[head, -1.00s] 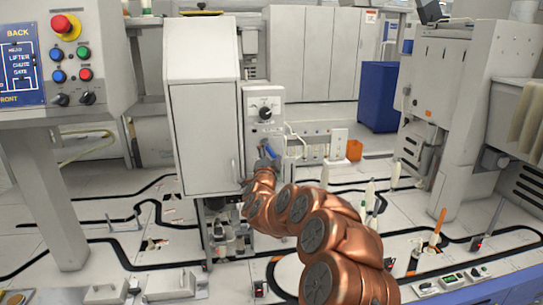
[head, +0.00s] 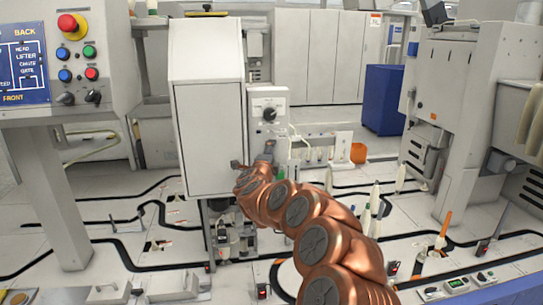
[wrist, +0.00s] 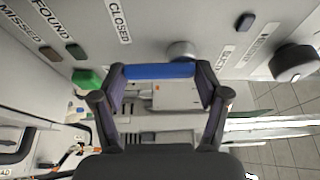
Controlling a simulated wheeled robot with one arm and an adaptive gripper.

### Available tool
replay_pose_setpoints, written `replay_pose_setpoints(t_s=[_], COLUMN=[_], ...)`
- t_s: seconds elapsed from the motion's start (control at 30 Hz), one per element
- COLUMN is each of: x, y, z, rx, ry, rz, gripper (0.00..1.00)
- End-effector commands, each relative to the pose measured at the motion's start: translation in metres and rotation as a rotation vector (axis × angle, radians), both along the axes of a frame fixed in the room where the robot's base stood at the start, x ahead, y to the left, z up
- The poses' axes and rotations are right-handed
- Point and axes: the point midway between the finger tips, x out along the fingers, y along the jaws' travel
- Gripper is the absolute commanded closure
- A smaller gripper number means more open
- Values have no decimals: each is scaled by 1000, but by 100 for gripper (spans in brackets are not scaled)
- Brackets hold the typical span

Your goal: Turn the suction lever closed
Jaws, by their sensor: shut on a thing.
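The blue suction lever (wrist: 150,71) lies crosswise between my fingertips in the wrist view. My gripper (wrist: 160,73) is shut on it, one finger at each end. A round silver knob (wrist: 180,50) sits just behind the lever. The label CLOSED (wrist: 118,20) is on the panel above and to the left of the lever. In the head view my gripper (head: 266,150) is at the front of the grey machine unit, below its black dial (head: 268,114). The lever is hidden or too small to make out there.
A green button (wrist: 88,79) is close to my left finger in the wrist view. A dark knob (wrist: 293,63) stands out at the right. In the head view, a tall white cabinet (head: 210,140) stands just left of my gripper. An orange bin (head: 358,153) is to the right.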

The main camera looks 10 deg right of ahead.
Motion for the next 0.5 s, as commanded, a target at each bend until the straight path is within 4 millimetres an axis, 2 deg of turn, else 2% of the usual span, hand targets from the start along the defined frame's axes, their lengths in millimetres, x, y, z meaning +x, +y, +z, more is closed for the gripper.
replay_pose_setpoints(t_s=[0.43,0.47,0.5], x=[0,0,0], y=[0,0,0], z=[-3,-3,-3], rx=[12,13,13], ry=[4,4,4], rz=[-1,-1,-1], gripper=[61,25,21])
